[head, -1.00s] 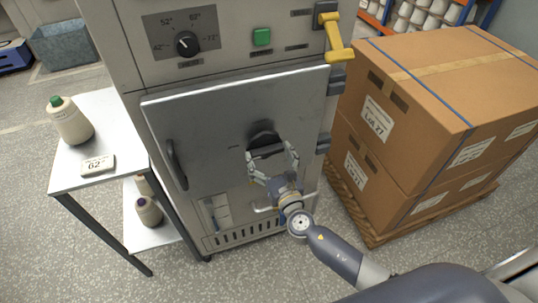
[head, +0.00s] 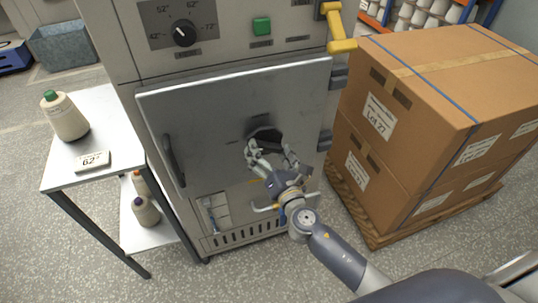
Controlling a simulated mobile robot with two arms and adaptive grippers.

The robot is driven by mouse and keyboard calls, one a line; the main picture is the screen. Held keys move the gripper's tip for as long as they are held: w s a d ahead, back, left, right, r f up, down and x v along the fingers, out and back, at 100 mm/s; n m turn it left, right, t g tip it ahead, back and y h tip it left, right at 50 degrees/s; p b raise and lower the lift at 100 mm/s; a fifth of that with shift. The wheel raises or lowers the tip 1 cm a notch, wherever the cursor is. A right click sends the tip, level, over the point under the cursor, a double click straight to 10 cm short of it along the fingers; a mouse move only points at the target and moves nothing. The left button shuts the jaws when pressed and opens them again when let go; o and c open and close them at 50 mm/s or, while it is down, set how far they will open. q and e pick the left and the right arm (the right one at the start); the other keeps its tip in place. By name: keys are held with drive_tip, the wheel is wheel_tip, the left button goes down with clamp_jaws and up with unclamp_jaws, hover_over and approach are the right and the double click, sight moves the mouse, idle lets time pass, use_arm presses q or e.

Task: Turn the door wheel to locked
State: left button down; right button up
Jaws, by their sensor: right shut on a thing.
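The grey metal cabinet door (head: 215,115) fills the middle of the head view. The dark door wheel (head: 265,136) sits on it right of centre and is partly hidden by my gripper. My right gripper (head: 271,155) is at the wheel, its fingers spread to either side, and it is shut on the wheel. The fingers are tilted, the left one higher than the right one. I cannot read the wheel's position from this view. My left gripper is not in view.
A vertical handle (head: 173,160) is on the door's left side. A control panel with a dial (head: 185,34) and green button (head: 262,26) is above, and a yellow lever (head: 338,30) is at upper right. A side table (head: 110,125) stands left; strapped cartons (head: 430,90) stand close on the right.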

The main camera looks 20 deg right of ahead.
drive_tip(key=m+b, duration=0.1)
drive_tip(key=m, duration=0.2)
drive_tip(key=m+b, duration=0.1)
drive_tip(key=m, duration=0.2)
drive_tip(key=shift+m, duration=0.3)
drive_tip(key=m+b, duration=0.1)
drive_tip(key=m, duration=0.4)
drive_tip(key=shift+d+r, duration=0.1)
drive_tip(key=shift+r, duration=0.05)
drive_tip(key=shift+m, duration=0.3)
drive_tip(key=o, duration=0.9)
